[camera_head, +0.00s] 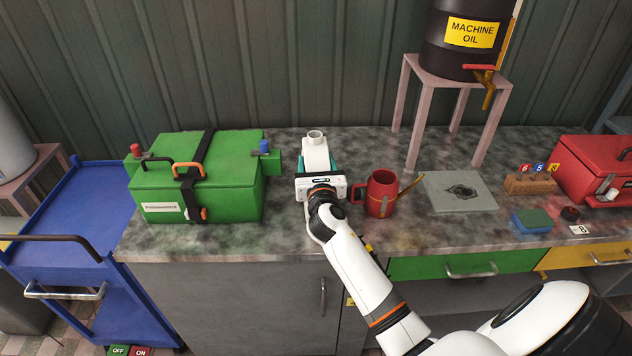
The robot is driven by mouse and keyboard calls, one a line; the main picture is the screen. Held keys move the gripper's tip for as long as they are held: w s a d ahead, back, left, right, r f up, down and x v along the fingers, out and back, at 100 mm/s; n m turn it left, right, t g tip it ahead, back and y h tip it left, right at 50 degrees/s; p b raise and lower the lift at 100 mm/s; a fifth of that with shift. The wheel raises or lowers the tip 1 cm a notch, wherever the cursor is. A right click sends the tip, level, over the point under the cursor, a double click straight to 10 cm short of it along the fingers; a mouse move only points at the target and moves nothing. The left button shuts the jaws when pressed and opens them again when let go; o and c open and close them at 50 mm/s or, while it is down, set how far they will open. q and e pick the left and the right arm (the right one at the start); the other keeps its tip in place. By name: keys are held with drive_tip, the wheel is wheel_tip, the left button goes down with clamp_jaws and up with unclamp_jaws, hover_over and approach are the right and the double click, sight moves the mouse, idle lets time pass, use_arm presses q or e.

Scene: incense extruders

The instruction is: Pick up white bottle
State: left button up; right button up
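The white bottle (315,150) stands on the stone-look counter, between the green box and the red mug. Its neck and upper body show; its lower part is hidden behind my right gripper. My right gripper (319,178) is right in front of the bottle, reaching in from the lower right. Teal patches show at both sides of the bottle; I cannot tell whether they belong to it or to the fingers. The fingers are not clearly visible, so I cannot tell whether they are closed on the bottle. My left gripper is not in view.
A green box (230,182) stands close on the left, and a red mug (381,193) close on the right. Further right are a grey plate (458,191), a stool (427,102) bearing an oil barrel (462,58), and a red box (590,165). A blue cart (85,205) stands left.

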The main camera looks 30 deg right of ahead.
clamp_jaws()
drive_tip(key=shift+r, duration=0.2)
